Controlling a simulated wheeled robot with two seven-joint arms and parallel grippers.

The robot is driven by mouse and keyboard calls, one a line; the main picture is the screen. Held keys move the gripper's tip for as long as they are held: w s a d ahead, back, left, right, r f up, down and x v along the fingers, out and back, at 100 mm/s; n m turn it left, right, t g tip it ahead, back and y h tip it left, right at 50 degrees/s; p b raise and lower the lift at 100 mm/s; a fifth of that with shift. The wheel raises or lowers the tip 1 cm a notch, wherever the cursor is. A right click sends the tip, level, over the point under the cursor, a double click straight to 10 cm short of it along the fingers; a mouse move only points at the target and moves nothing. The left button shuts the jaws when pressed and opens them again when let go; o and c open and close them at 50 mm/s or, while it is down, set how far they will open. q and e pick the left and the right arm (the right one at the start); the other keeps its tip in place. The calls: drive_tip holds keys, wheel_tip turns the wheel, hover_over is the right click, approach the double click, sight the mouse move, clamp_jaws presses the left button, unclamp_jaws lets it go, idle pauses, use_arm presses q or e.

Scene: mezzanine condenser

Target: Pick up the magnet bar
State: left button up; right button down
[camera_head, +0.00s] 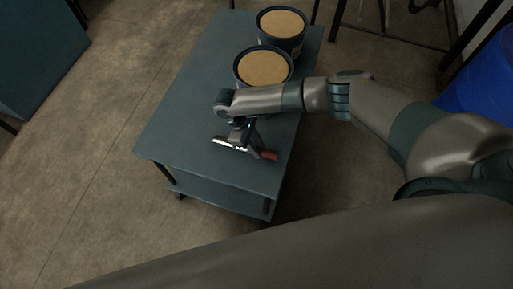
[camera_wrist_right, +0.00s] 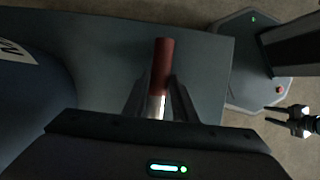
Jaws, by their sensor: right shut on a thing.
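The magnet bar is a slim cylinder with a red end and a bright silver part. Its red end (camera_head: 270,155) shows near the cart's right edge in the head view. In the right wrist view the bar (camera_wrist_right: 162,65) stands out between the fingers of my right gripper (camera_wrist_right: 160,90), which is shut on its silver part. My right gripper (camera_head: 257,150) also shows over the cart top in the head view. Whether the bar touches the cart cannot be told. My left gripper (camera_wrist_right: 284,115) shows small at the right wrist view's edge, fingers apart and empty.
The blue-grey cart (camera_head: 180,125) has a lower shelf. Two dark tubs with tan contents, a near one (camera_head: 264,67) and a far one (camera_head: 282,24), stand at its far end. The cart top's left side is bare. A blue barrel (camera_head: 485,85) stands at right.

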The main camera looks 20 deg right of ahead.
drive_tip(key=r, duration=0.3)
drive_tip(key=shift+s+d+r, duration=0.1)
drive_tip(key=shift+s+d, duration=0.2)
drive_tip(key=shift+d, duration=0.05)
drive_tip(key=s+d+r+b, duration=0.1)
drive_tip(key=s+d+r, duration=0.5)
drive_tip(key=s, duration=0.2)
drive_tip(key=shift+s+d+r+b, duration=0.3)
drive_tip(key=shift+b, duration=0.05)
drive_tip(key=w+r+m+g+y, duration=0.2)
drive_tip(key=r+m, duration=0.9)
drive_tip(key=r, duration=1.2)
drive_tip(key=shift+w+a+r+y, duration=0.2)
drive_tip(key=shift+w+a+y, duration=0.05)
drive_tip(key=shift+w+y, duration=0.75)
